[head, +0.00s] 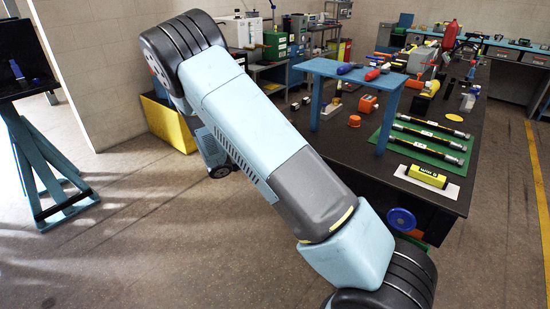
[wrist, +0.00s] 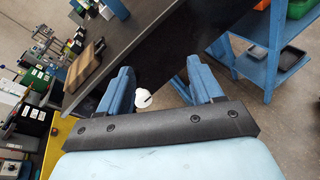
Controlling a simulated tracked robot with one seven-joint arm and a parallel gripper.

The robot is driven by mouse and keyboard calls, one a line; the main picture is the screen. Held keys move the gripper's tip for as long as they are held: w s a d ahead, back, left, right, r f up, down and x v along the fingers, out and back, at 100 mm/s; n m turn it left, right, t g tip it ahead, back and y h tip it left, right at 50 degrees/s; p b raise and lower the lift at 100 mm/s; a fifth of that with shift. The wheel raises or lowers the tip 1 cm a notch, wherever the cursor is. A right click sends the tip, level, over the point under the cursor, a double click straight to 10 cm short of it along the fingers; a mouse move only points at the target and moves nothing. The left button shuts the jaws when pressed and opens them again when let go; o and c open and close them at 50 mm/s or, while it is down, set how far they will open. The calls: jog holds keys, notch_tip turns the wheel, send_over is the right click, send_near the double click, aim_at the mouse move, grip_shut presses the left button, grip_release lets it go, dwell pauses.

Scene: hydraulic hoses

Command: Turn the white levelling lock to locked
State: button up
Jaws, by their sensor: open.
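A small round white knob (wrist: 143,98), which looks like the white levelling lock, shows in the wrist view. A short dark mark is on its face; I cannot tell which position it is in. My gripper (wrist: 158,68) is open, its two blue fingers spread apart. The knob appears in the gap between the fingers, close to the left one. I cannot tell its depth or whether a finger touches it. In the head view neither the knob nor my gripper can be made out; my arm crosses the middle of the picture.
In the wrist view a dark surface (wrist: 160,35) lies beyond the fingers, and a blue rack (wrist: 268,75) with bins stands at right. In the head view a dark workbench (head: 340,150) holds a blue stand (head: 350,72), hoses and tools. A yellow bin (head: 168,125) stands beside my arm.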

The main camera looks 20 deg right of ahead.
jog(key=w+a+f+n+t, duration=0.4)
jog(key=a+f+n+t, duration=0.2)
jog(key=f, duration=0.3)
jog(key=x, duration=1.4)
jog(key=shift+s+f, duration=0.15)
jog(key=shift+s, duration=0.1)
jog(key=shift+d, duration=0.15)
jog(key=c, duration=1)
jog(key=shift+a, duration=0.25)
jog(key=shift+c, duration=0.3)
jog(key=shift+d, duration=0.15)
